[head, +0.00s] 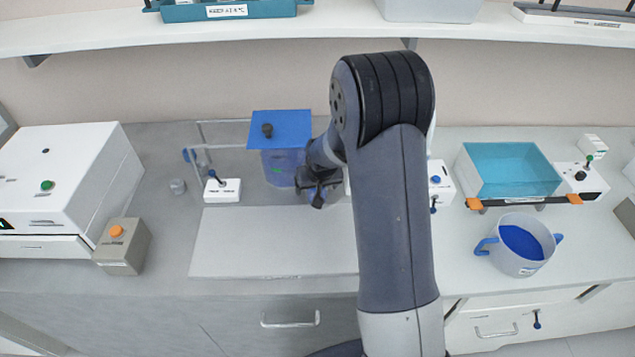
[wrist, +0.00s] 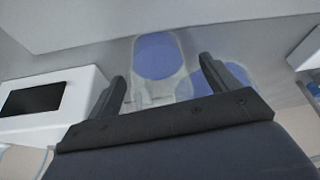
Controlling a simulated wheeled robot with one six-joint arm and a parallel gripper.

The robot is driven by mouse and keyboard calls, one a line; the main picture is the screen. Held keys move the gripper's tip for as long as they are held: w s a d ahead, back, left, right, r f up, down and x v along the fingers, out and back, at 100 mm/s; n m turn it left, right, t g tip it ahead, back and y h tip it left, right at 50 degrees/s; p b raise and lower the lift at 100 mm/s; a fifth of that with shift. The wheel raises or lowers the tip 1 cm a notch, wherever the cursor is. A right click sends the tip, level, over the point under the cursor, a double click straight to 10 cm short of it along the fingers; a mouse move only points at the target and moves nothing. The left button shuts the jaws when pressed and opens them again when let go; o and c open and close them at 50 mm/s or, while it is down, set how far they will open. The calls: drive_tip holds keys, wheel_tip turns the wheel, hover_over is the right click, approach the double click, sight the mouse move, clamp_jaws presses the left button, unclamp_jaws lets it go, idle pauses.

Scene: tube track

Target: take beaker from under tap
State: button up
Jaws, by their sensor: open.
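My gripper (head: 318,195) is low over the back of the counter, just right of a blue-lidded clear tank (head: 282,165). In the wrist view my gripper (wrist: 161,72) is open, its two dark fingers apart. A clear vessel with a round blue surface, seemingly the beaker (wrist: 157,57), shows ahead between the fingertips. I cannot tell whether they reach around it. A second, wider blue shape (wrist: 222,76) is partly behind the right finger. In the head view my arm hides the area behind it, and I cannot make out the beaker or tap there.
A pale mat (head: 270,245) lies bare in front. A jug of blue liquid (head: 520,262) and a teal bath (head: 508,170) are at right. A shelf (head: 330,33) spans above.

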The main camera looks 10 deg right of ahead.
drive_tip(key=c, duration=1.1)
